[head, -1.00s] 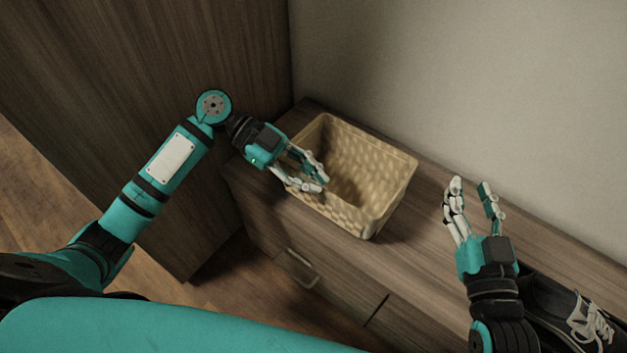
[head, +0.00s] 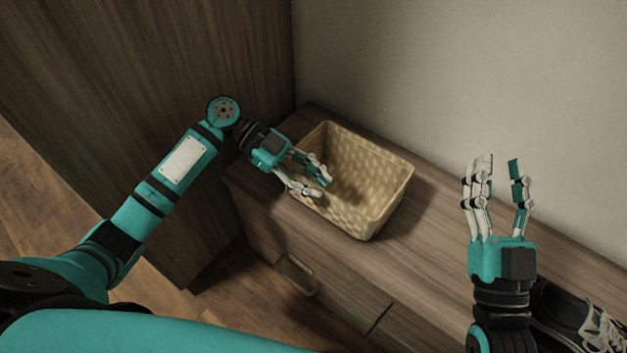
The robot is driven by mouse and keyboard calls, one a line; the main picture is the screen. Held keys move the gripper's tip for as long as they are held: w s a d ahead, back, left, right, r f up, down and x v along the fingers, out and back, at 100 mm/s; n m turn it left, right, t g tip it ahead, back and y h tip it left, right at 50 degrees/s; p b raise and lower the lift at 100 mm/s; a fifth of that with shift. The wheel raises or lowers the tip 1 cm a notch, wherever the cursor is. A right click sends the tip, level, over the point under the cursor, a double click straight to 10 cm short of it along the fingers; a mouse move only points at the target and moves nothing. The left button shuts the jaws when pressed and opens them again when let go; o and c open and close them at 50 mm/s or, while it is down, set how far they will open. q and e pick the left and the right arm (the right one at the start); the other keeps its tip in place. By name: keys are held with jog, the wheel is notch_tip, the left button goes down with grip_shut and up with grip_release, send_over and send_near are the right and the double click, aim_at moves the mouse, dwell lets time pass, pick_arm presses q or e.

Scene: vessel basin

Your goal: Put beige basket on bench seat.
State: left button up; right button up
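The beige basket (head: 378,220) is woven, rectangular and looks empty. It stands upright on the wooden bench seat (head: 425,240), near the wall and the tall cabinet. My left gripper (head: 322,188) is at the basket's left side, with its fingers spread and reaching over the near-left rim. I cannot tell whether a finger touches the rim. My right gripper (head: 505,162) is open and empty, to the right of the basket and apart from it, with its fingers pointing up in the picture.
Dark shoes with pale laces (head: 590,325) are at the right end of the bench, partly behind my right arm. A tall wooden cabinet (head: 190,60) stands at the left. The bench front has drawers with a handle (head: 296,275). Bench surface between basket and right gripper is clear.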

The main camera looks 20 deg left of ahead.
pick_arm(q)
jog(key=shift+o, duration=0.7)
